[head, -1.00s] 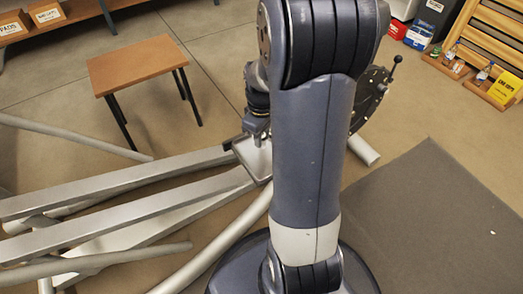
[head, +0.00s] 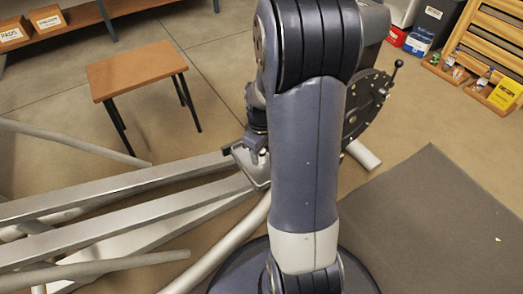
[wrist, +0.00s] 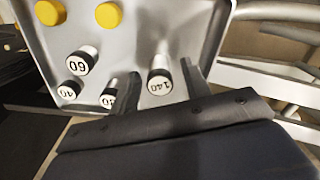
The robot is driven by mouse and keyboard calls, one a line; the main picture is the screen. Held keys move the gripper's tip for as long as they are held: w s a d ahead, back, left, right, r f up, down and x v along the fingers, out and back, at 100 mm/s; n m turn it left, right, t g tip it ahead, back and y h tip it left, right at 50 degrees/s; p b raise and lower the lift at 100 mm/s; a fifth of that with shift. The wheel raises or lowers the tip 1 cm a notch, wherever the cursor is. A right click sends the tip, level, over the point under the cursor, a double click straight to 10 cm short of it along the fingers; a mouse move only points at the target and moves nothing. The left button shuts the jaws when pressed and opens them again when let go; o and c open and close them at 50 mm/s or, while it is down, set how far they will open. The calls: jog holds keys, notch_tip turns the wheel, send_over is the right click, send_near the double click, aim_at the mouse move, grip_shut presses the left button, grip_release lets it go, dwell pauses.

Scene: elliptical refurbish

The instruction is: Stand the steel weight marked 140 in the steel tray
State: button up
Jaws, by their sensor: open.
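The steel weight marked 140 (wrist: 160,66) is a shiny cylinder with a white numbered end facing the wrist camera. It appears upright in the grey steel tray (wrist: 213,32), though its base contact is hard to see. My gripper (wrist: 160,72) is open, with one dark finger on each side of this weight. Whether either finger touches it I cannot tell. In the head view my gripper (head: 256,150) is low over the tray (head: 240,155), partly hidden by my arm, and the weights cannot be made out.
Shorter weights, one marked 60 (wrist: 80,62), stand left of the 140, close to the left finger. Yellow discs (wrist: 108,15) sit in the tray. Grey frame tubes (head: 110,190) lie left of my arm.

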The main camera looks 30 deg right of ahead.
jog(key=shift+r, duration=0.1)
notch_tip(320, 180, up, 12)
jog(key=p, duration=0.5)
jog(key=shift+c, duration=1)
